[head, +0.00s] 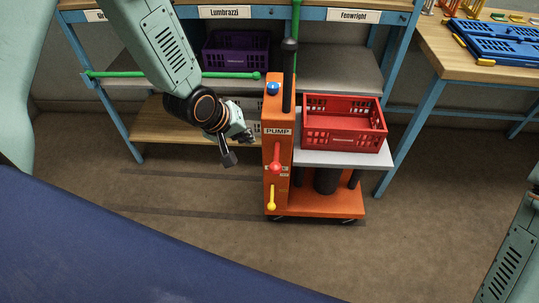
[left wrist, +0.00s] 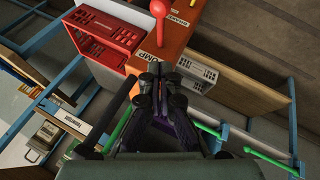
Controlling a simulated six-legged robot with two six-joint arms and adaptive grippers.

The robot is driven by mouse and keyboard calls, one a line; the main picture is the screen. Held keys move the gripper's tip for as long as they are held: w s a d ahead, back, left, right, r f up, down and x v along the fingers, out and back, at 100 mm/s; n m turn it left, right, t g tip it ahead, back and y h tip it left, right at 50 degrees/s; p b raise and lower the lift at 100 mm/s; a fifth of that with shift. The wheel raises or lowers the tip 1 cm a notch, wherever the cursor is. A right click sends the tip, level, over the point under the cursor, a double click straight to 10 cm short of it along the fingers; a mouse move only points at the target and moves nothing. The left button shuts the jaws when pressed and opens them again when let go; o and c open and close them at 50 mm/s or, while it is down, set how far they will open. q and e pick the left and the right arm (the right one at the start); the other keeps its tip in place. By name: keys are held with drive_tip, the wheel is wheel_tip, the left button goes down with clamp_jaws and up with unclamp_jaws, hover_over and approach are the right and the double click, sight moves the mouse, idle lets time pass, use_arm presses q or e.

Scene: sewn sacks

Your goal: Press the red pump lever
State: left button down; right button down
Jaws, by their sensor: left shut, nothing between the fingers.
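The orange pump cart (head: 279,95) stands at the centre of the head view, with a PUMP label on its post. A red lever with a ball knob (head: 275,166) projects from the post below that label. The red lever also shows at the top of the left wrist view (left wrist: 159,10). My left gripper (head: 240,146) is shut and empty, left of the post and a little above the red knob in the picture, apart from it. Its closed fingers (left wrist: 160,85) lie below the lever in the left wrist view. My right gripper is not in view.
A yellow lever (head: 271,205) and a blue button (head: 273,88) are on the same post. A red crate (head: 343,142) sits on the cart's platform. Behind stands a shelf with a purple crate (head: 235,69) and a green bar (head: 160,75). The floor left of the cart is clear.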

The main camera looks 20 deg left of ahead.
use_arm(q)
drive_tip(key=s+d+f+b+x, duration=0.1)
drive_tip(key=s+b+x, duration=0.1)
drive_tip(key=x, duration=1)
drive_tip(key=shift+d+f, duration=0.15)
drive_tip(key=shift+f, duration=0.2)
drive_tip(key=shift+d+b, duration=0.1)
drive_tip(key=shift+b, duration=0.2)
